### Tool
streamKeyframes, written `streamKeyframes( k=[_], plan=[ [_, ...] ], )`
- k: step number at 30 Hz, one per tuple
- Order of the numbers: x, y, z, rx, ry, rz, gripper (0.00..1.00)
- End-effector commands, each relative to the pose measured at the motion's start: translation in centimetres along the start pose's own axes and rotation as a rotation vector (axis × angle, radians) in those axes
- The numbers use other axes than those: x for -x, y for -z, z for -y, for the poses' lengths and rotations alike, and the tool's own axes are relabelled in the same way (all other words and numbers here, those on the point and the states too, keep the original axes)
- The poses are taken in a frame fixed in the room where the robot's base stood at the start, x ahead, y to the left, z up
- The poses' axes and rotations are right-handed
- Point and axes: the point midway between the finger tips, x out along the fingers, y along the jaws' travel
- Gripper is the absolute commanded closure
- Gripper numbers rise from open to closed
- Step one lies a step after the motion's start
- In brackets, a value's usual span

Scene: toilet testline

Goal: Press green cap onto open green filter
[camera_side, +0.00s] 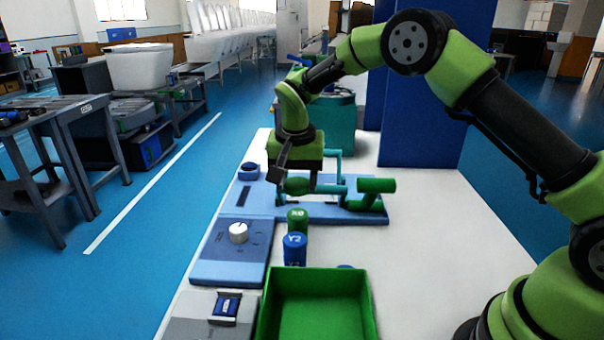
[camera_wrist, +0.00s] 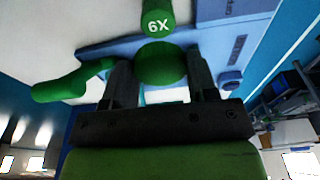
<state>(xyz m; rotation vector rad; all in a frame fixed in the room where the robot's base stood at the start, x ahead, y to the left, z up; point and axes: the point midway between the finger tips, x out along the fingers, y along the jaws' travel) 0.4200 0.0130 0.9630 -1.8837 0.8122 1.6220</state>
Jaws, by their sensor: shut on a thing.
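My gripper (camera_side: 300,183) hangs over the blue fixture plate (camera_side: 262,190). In the wrist view its two dark fingers (camera_wrist: 160,88) are shut on a rounded dark green piece (camera_wrist: 160,63), which looks like the green cap. A green cylinder marked like "X9" (camera_side: 297,220) stands upright in front of the plate. It also shows in the wrist view (camera_wrist: 157,17), beyond the held piece. I cannot tell whether its top is open. What lies under the held piece is hidden.
A green lever-like part (camera_side: 375,187) stands right of my gripper. A blue cylinder marked like "Y2" (camera_side: 294,250) stands before the green one. A green tray (camera_side: 262,318) is at the front. A panel with a white knob (camera_side: 238,232) is left. The table's right side is clear.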

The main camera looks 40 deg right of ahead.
Motion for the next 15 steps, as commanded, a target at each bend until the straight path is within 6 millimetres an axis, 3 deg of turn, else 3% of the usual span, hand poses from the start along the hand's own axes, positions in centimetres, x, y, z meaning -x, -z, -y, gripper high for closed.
streamKeyframes(
  k=[15],
  plan=[
    [-4.6, -0.7, -0.1, -0.001, -0.001, 0.001, 0.69]
  ],
)
